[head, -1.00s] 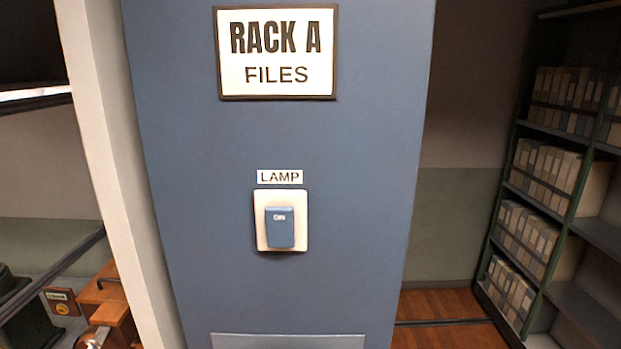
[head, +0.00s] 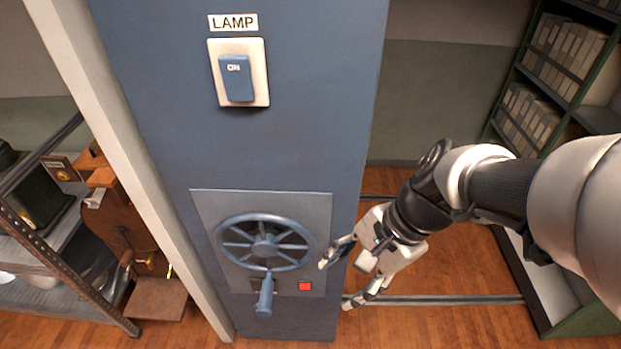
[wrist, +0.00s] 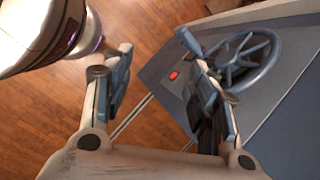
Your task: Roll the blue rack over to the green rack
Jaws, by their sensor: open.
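The blue rack (head: 300,140) stands in the middle of the head view, its end panel facing me. Low on it is a grey plate (head: 322,210) with a spoked blue handwheel (head: 264,247), whose crank handle (head: 265,295) points down. A red button (head: 305,286) sits to the lower right of the wheel. The wheel (wrist: 245,60) and the button (wrist: 174,75) also show in the wrist view. The green rack (head: 575,100) stands at the right, across a gap. My gripper (head: 337,283) is open and empty, just right of the wheel.
Floor rails (head: 440,299) cross the gap between the racks, and the floor there looks clear. A lamp switch (head: 237,78) marked ON is higher on the panel. A pale post (head: 130,170) and a shelf with a wooden device (head: 125,215) stand left.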

